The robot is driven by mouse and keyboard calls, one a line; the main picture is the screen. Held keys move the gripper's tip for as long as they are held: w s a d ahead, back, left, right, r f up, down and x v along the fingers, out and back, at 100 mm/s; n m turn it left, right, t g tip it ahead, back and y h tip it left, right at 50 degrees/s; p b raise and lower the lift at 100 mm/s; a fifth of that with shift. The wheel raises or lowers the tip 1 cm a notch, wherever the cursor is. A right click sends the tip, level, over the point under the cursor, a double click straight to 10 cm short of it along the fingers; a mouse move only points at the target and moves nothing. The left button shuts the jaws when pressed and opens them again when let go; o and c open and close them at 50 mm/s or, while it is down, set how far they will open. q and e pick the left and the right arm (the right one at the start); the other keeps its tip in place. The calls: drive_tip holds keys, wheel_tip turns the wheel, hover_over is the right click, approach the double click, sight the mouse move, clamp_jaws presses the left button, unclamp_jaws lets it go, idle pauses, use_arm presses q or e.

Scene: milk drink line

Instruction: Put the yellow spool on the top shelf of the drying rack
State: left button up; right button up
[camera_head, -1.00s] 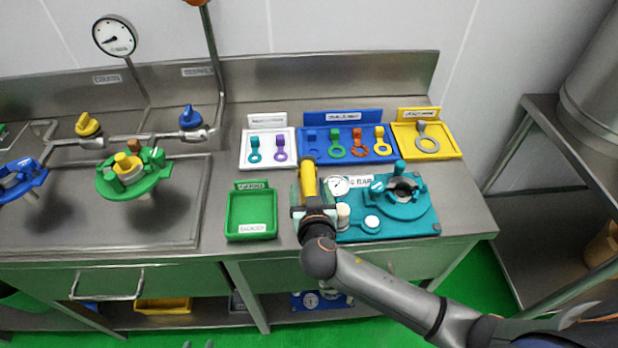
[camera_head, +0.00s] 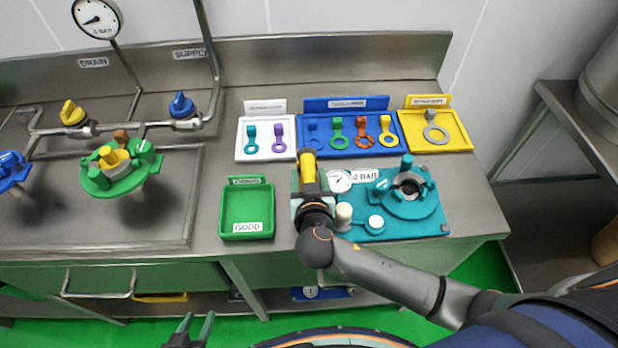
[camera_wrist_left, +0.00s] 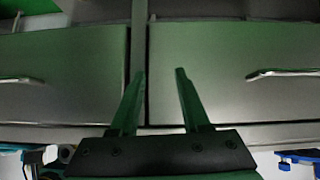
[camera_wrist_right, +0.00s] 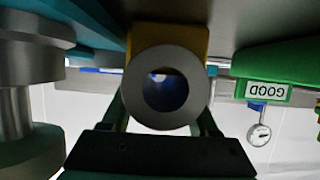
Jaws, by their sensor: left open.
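The yellow spool (camera_head: 308,168) stands out from my right gripper (camera_head: 312,203) in the head view, above the counter between the green tray and the teal fixture. In the right wrist view, its grey ring-shaped end with a dark bore (camera_wrist_right: 184,112) and yellow body (camera_wrist_right: 190,38) sit between the two fingers, which appear shut on it. My left gripper (camera_head: 197,326) is low at the bottom of the head view, in front of the counter. It is open and empty in the left wrist view (camera_wrist_left: 160,80), facing the drawer fronts. I cannot make out a drying rack in any view.
A green tray (camera_head: 246,234) labelled GOOD lies left of my right gripper. A teal fixture (camera_head: 436,215) with a gauge is to its right. White (camera_head: 265,156), blue (camera_head: 347,150) and yellow (camera_head: 453,145) trays stand behind. A sink (camera_head: 100,225) with valves is at left.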

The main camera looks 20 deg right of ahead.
clamp_jaws()
drive_tip(key=shift+w+r, duration=0.15)
drive_tip(key=shift+r, duration=0.1)
idle(0.6)
